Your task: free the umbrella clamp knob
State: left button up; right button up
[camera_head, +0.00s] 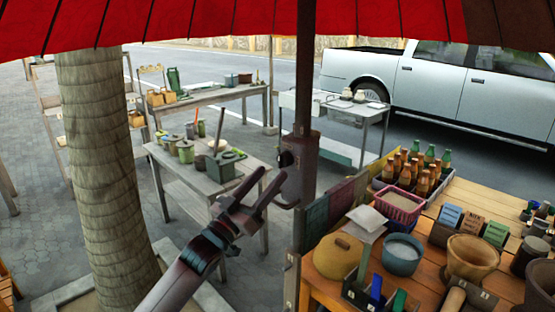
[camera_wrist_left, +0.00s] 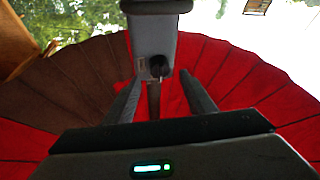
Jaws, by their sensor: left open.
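The umbrella clamp (camera_head: 302,168) is a dark brown block on the umbrella pole (camera_head: 306,70). Its small black knob (camera_head: 286,159) sticks out on the left side. My left gripper (camera_head: 271,177) comes up from below, its two fingers open and empty, with the tips close to the clamp just below the knob. In the left wrist view the clamp (camera_wrist_left: 155,38) is ahead, and the knob (camera_wrist_left: 159,67) shows between and just beyond the fingertips. I cannot tell whether a finger touches the clamp. My right gripper is not in view.
The red umbrella canopy (camera_head: 230,18) hangs overhead. A tree trunk (camera_head: 98,170) stands left of my arm. A wooden stall table (camera_head: 320,285) with pots (camera_head: 338,256), a pink basket (camera_head: 399,206) and bottles fills the right. A grey table (camera_head: 188,172) stands behind the gripper.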

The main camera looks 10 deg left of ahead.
aim_at(282, 162)
pick_arm(q)
jog(key=p+x, duration=0.1)
jog(key=x, duration=0.4)
jog(key=shift+s, duration=0.1)
jog(key=c, duration=1)
jog(key=shift+c, duration=0.2)
jog(key=shift+f, duration=0.1)
